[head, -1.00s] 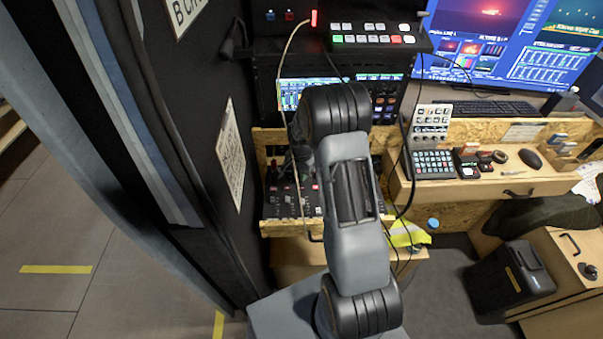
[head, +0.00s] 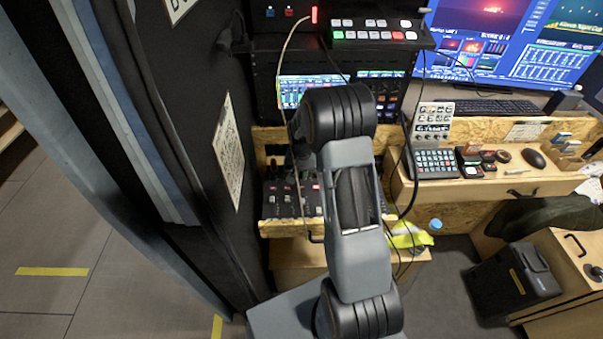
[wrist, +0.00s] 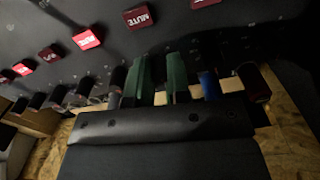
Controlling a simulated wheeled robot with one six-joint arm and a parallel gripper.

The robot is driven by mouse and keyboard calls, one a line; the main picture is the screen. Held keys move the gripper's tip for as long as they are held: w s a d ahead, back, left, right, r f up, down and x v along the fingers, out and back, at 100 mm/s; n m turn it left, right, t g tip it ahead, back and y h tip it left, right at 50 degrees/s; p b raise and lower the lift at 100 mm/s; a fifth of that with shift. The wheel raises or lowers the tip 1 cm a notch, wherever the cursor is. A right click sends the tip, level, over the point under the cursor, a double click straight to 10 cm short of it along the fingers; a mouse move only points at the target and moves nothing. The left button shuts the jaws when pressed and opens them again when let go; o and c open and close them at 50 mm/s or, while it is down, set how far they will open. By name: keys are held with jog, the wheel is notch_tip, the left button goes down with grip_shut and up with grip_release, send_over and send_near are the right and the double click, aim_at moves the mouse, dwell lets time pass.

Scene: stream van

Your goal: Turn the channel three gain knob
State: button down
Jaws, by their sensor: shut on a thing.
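The mixer panel (head: 285,198) sits in the wooden bay left of the desk, partly hidden behind my arm in the head view. In the wrist view a row of small knobs shows along it, with a dark knob (wrist: 57,96) on the left, green parts (wrist: 177,76) in the middle and a blue knob (wrist: 209,85) to their right. My gripper (wrist: 161,80) is at the middle of this row, shut on a knob among the green parts. The fingertips and the held knob are hard to separate in the dark, and no channel number is readable. The head view hides my gripper behind the arm.
Red buttons, one a MUTE button (wrist: 138,17), lie above the knob row. A thin cable (head: 283,75) hangs in front of the rack and mixer. The black wall with a sign (head: 228,150) stands close at left. A keypad (head: 436,162) lies on the desk at right.

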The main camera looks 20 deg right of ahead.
aim_at(303, 183)
jog(key=c, duration=1.4)
grip_release()
jog(key=shift+o, duration=0.2)
jog(key=shift+r, duration=0.1)
notch_tip(303, 183, up, 14)
jog(key=s+a+r+n+t, duration=0.1)
jog(key=s+a+r+n, duration=0.2)
jog(key=s, duration=0.7)
jog(key=s+a+r+n+t, duration=0.2)
jog(key=s+a+r+n, duration=0.1)
jog(key=s+a, duration=0.4)
jog(key=shift+s+a+n+t, duration=0.25)
jog(key=shift+s+n+t, duration=0.05)
jog(key=shift+s, duration=1.55)
